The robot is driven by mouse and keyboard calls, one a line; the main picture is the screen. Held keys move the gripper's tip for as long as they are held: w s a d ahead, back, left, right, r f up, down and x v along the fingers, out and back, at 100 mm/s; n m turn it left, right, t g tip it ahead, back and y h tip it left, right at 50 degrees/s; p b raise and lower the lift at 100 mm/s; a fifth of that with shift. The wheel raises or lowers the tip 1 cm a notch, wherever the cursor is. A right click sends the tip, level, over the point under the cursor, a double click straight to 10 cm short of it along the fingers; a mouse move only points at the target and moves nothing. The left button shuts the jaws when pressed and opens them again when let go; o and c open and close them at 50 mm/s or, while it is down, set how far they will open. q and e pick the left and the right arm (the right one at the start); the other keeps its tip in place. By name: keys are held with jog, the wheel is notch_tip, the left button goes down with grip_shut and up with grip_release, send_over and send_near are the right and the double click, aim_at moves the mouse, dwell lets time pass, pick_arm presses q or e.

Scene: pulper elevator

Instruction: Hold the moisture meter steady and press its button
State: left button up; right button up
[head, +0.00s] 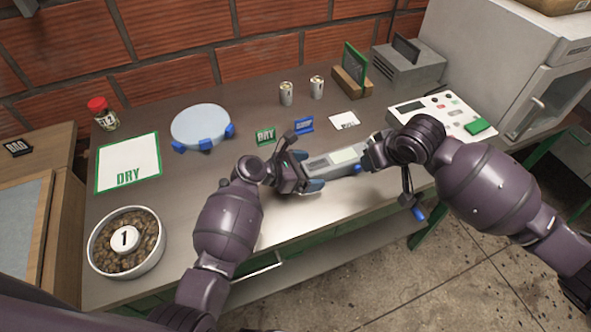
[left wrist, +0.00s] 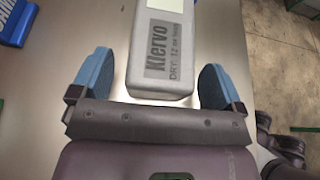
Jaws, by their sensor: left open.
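The moisture meter (head: 335,162) is a pale grey box with a light screen, lying on the metal table between my two hands. In the left wrist view the meter (left wrist: 163,55) shows a "Klervo" label and part of its screen. My left gripper (head: 307,170) is open at the meter's left end. In the left wrist view its blue fingers (left wrist: 160,88) stand on either side of that end, with gaps visible. My right gripper (head: 362,161) is at the meter's right end and hides it. Whether it grips the meter is unclear. I cannot make out the button.
A "DRY" sign (head: 265,136) and a blue sign (head: 303,125) stand just behind the meter. A control panel (head: 442,115) is at the right. A round pale dish (head: 201,124), a DRY mat (head: 128,162) and a bowl of beans (head: 150,256) are at the left.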

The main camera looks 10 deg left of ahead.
pick_arm(q)
jog(key=shift+x, duration=0.8)
jog(key=c, duration=1.1)
jog(key=shift+c, duration=0.7)
pick_arm(e)
jog(key=shift+c, duration=0.7)
grip_shut()
